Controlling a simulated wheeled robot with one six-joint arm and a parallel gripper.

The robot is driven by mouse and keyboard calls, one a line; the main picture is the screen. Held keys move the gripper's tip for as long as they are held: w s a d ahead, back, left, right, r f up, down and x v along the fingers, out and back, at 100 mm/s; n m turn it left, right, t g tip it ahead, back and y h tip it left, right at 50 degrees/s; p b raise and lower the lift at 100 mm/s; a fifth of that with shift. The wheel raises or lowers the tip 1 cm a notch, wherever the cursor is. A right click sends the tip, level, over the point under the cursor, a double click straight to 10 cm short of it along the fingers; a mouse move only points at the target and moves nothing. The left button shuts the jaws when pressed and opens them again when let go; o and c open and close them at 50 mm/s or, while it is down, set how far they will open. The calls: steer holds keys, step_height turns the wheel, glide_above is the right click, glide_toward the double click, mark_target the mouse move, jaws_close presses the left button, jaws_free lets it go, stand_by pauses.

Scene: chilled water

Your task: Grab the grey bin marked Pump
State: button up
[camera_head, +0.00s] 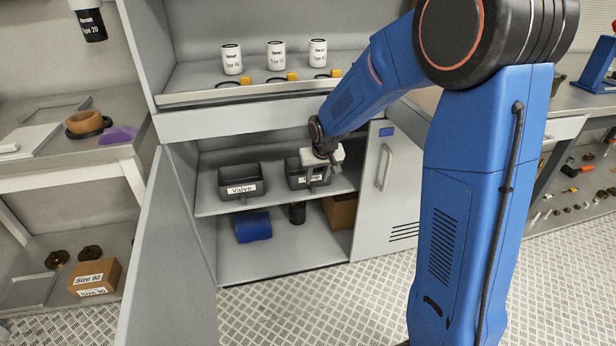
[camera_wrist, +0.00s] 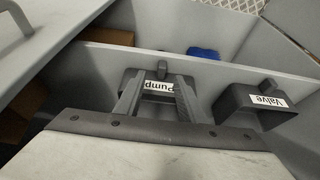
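The grey bin marked Pump (camera_head: 293,168) stands on the middle shelf inside the open cabinet, partly hidden in the head view by my gripper (camera_head: 318,178). In the wrist view its white label, on the bin marked Pump (camera_wrist: 158,87), shows between the two fingers of my gripper (camera_wrist: 162,80). The fingers are apart, and a small tab on the bin shows between their tips. I cannot tell whether they touch the bin.
A similar bin marked Valve (camera_head: 241,181) stands just left on the shelf (camera_head: 275,199); it also shows in the wrist view (camera_wrist: 255,106). A blue item (camera_head: 254,227), a dark cylinder (camera_head: 297,213) and a brown box (camera_head: 340,211) are below. White canisters (camera_head: 276,55) stand above.

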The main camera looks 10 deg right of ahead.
mark_target(313, 187)
steer(key=shift+a+x, duration=0.2)
steer(key=shift+x, duration=3)
jaws_close()
